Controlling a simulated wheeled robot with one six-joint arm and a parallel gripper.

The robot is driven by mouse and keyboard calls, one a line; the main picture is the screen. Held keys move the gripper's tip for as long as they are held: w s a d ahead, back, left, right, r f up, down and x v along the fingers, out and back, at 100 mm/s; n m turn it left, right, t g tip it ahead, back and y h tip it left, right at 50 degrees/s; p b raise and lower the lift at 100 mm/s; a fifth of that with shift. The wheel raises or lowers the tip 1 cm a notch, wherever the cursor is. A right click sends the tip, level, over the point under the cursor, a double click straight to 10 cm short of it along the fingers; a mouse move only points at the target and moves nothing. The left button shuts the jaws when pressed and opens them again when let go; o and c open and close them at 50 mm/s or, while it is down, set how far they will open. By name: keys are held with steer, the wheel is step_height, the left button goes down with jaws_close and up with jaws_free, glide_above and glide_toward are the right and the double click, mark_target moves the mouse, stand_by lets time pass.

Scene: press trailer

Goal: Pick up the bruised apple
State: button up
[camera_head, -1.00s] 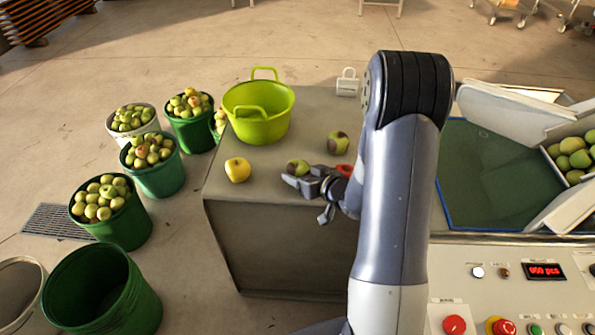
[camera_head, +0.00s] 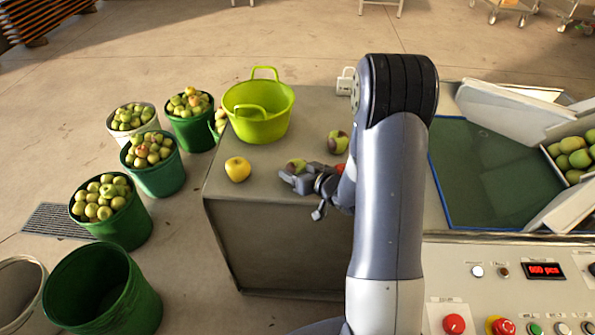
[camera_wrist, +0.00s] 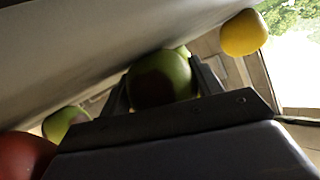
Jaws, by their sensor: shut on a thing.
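A green apple with a dark brown patch (camera_head: 296,165), the bruised apple, is at my gripper (camera_head: 291,174) on the grey table top. In the wrist view the bruised apple (camera_wrist: 160,78) sits between the two fingers of my gripper (camera_wrist: 164,82), which are shut on it. Its lower part is hidden behind the gripper body there. Whether it touches the table I cannot tell. A second green apple with a brown patch (camera_head: 338,142) stands behind and to the right, apart from the gripper.
A yellow apple (camera_head: 237,169) is left of the gripper. A red apple (camera_head: 340,168) is close on the right, partly hidden by my arm. A lime-green basket (camera_head: 262,118) stands behind. Buckets of apples (camera_head: 112,210) stand on the floor at left. The table's (camera_head: 260,185) front edge is close.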

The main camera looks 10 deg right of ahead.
mark_target(297, 163)
steer(key=shift+r, duration=0.15)
step_height(297, 163, up, 10)
steer(key=shift+f+p, duration=0.1)
steer(key=shift+p, duration=0.8)
steer(key=shift+a, duration=0.1)
